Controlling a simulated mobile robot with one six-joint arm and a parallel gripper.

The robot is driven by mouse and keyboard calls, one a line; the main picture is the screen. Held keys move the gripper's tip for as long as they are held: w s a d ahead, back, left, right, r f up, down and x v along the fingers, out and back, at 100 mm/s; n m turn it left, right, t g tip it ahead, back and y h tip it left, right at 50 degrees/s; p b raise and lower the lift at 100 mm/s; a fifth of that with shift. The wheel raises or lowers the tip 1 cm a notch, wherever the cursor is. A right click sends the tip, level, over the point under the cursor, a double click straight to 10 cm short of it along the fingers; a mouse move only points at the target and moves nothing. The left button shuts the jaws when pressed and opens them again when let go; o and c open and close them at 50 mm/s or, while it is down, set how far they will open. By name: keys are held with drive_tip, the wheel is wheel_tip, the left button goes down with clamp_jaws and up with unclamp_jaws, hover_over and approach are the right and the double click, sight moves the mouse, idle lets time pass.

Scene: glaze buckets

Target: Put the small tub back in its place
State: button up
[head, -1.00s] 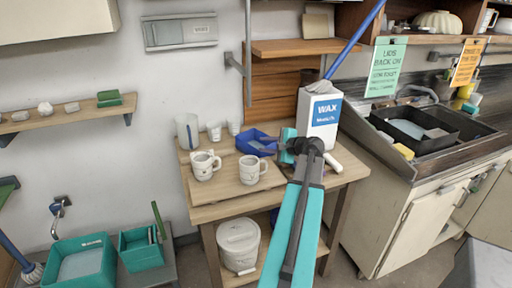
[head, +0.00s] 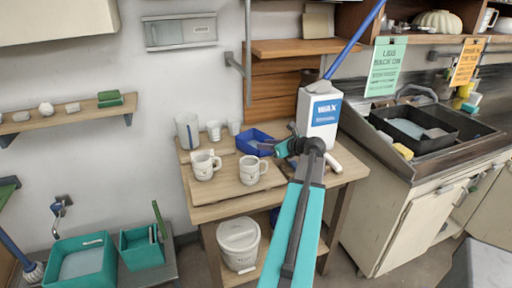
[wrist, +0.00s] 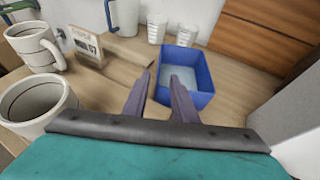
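A small blue tub (head: 254,141) stands on the wooden worktable, left of the white wax container. In the wrist view the blue tub (wrist: 200,82) is open-topped with a pale blue inside, and it sits just beyond and to the right of my fingertips. My gripper (head: 268,148) is beside the tub's right side in the head view.
Two mugs (head: 204,166) (head: 252,171) stand left of my gripper. A small sign card (wrist: 88,46) stands left of the fingers. The wax container (head: 319,117) is close on the right. Teal tubs (head: 82,265) (head: 141,250) sit at lower left. A lidded bucket (head: 238,246) is below.

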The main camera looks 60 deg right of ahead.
idle(0.3)
drive_tip(key=shift+p+x, duration=0.85)
drive_tip(key=shift+x, duration=3.45)
drive_tip(key=shift+w, duration=0.1)
drive_tip(key=p+x, duration=0.2)
drive_tip(key=x, duration=0.2)
drive_tip(key=shift+w+d+r, duration=0.1)
drive_tip(key=shift+r, duration=0.05)
drive_tip(key=shift+w+f, duration=0.25)
drive_tip(key=shift+w, duration=0.1)
clamp_jaws()
